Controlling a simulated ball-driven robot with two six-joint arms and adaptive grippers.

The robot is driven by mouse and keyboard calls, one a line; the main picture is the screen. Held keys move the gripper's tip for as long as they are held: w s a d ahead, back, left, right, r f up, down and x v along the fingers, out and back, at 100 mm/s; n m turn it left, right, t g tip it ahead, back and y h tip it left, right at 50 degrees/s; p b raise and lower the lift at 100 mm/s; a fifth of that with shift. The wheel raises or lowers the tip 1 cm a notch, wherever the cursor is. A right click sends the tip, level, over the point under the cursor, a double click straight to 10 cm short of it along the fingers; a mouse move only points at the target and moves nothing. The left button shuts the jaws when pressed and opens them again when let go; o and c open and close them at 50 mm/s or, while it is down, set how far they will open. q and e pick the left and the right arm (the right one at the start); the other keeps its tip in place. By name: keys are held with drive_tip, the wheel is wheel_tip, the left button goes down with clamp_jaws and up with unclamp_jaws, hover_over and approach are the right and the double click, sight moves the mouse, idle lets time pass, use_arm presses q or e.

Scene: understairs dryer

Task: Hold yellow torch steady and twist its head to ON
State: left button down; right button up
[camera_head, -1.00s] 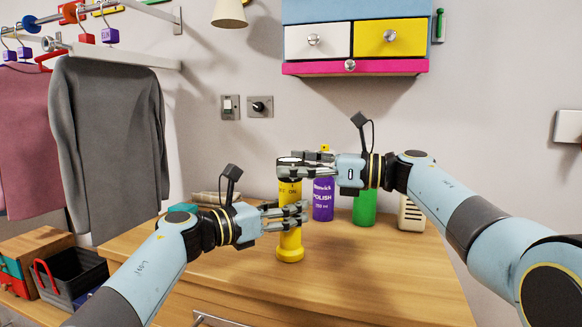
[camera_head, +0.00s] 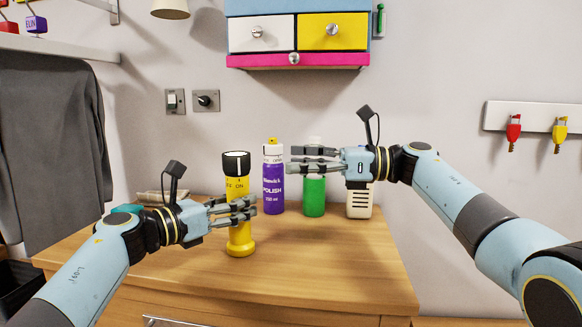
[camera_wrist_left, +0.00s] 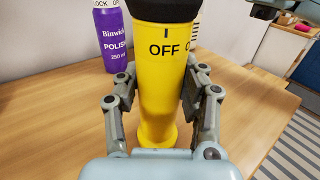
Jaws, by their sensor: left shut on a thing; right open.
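The yellow torch (camera_head: 239,243) stands upright on the wooden worktop, its black head (camera_head: 236,168) on top. A white line on the head shows above the printed word ON in the head view. My left gripper (camera_head: 250,207) is shut around the torch's yellow body. In the left wrist view its fingers press both sides of the yellow body (camera_wrist_left: 160,85), where OFF and a tick face that camera; the black head (camera_wrist_left: 160,10) is cut off at the top. My right gripper (camera_head: 294,159) is open and empty, right of the head and apart from it.
A purple polish can (camera_head: 273,192), a green bottle (camera_head: 314,196) and a cream slotted object (camera_head: 359,201) stand behind, near the wall. Drawers (camera_head: 331,32) hang above. The worktop (camera_head: 330,265) is clear at the front right.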

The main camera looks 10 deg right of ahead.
use_arm(q)
drive_tip(key=c, duration=0.7)
unclamp_jaws()
drive_tip(key=shift+a, duration=0.1)
drive_tip(key=v, duration=2.1)
